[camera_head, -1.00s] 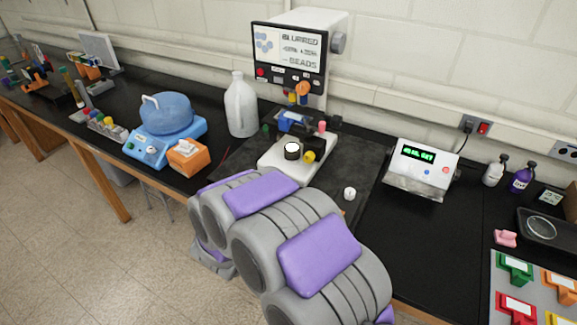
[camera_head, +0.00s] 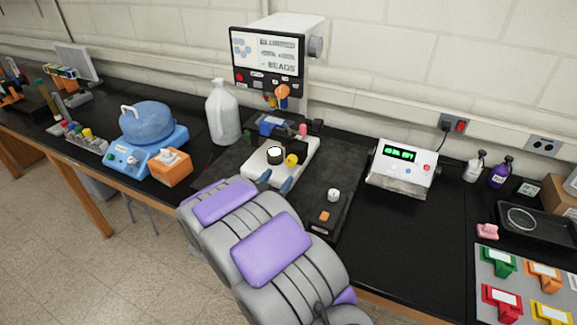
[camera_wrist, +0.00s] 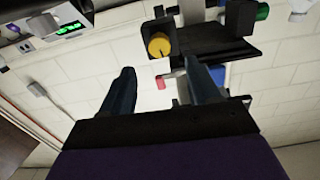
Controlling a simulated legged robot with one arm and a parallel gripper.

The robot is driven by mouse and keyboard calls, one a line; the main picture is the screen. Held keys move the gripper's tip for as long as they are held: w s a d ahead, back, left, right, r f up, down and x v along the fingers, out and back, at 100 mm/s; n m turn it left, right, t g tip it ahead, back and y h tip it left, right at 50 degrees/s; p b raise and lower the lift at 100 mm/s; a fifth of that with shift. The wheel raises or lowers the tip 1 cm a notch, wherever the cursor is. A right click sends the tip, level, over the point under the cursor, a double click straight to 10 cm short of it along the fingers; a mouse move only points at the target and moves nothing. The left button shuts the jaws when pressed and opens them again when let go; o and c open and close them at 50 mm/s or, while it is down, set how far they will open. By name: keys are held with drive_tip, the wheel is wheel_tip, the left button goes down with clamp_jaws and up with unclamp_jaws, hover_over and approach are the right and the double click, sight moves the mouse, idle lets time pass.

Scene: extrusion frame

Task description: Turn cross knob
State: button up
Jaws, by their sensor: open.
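A microscope with a pale base (camera_head: 262,160) stands on the bench. A round yellow knob (camera_head: 291,160) sits at its front right, beside a dark cylinder with a white top (camera_head: 275,153). I cannot tell which part is the cross knob. My gripper (camera_head: 275,181) is open and empty at the front edge of the base, with its two blue-grey fingers apart. In the wrist view, the yellow knob (camera_wrist: 159,46) appears just beyond the gap between the fingertips of my gripper (camera_wrist: 160,69), apart from them.
A screen unit (camera_head: 267,56) rises behind the microscope. A control block with a white knob (camera_head: 333,195) and orange button (camera_head: 324,216) lies to the right. A white jug (camera_head: 222,113) and orange box (camera_head: 170,168) stand left.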

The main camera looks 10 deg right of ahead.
sight(289, 162)
drive_tip(key=b+x, duration=0.1)
drive_tip(key=x, duration=0.7)
drive_tip(key=shift+a, duration=0.1)
drive_tip(key=shift+c, duration=0.8)
drive_tip(key=shift+s, duration=0.1)
drive_tip(key=c, duration=0.9)
drive_tip(key=shift+o, duration=0.2)
drive_tip(key=shift+r, duration=0.1)
drive_tip(key=shift+r+n+p, duration=0.1)
drive_tip(key=shift+n+p, duration=0.2)
drive_tip(key=shift+p, duration=0.5)
